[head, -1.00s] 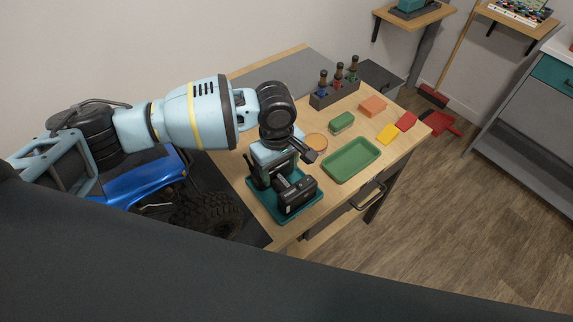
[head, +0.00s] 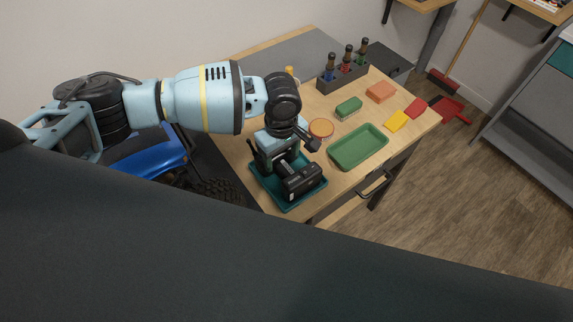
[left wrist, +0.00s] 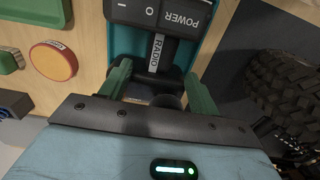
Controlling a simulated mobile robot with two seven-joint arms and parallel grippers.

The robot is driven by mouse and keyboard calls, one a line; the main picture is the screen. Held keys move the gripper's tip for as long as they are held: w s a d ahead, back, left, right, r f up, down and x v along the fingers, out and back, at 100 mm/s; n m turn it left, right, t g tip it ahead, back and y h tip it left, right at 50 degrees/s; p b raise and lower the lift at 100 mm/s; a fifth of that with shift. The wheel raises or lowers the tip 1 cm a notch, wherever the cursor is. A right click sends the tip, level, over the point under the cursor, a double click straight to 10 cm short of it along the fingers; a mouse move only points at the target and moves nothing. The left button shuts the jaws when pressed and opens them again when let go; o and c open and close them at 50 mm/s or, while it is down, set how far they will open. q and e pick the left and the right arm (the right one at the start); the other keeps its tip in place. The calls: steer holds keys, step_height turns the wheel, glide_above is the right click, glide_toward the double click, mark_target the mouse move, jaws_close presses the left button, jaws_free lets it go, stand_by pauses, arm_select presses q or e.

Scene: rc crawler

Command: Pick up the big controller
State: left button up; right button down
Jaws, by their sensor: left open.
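The big controller (head: 301,180) is black and lies in a teal tray (head: 272,191) near the front corner of the workbench. In the left wrist view the controller (left wrist: 160,16) shows "POWER" and "RADIO" labels; its narrow handle part points toward my gripper. My left gripper (head: 279,160) is above the tray, at the controller's handle end. In the left wrist view its two green fingers (left wrist: 158,84) are apart, one on each side of the handle. I cannot tell whether they touch it. My right gripper is not in view.
A round orange-topped thing (head: 321,128) and a green tray (head: 358,147) are beside the teal tray. Farther back stand a green box (head: 348,107) and a dark rack (head: 342,79) with bottles. A blue vehicle (head: 148,160) with big tyres is at the left.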

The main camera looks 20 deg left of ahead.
mark_target(282, 165)
arm_select(q)
step_height(282, 165, down, 4)
steer(key=shift+r, duration=0.25)
steer(key=shift+r, duration=0.1)
steer(key=c, duration=1.3)
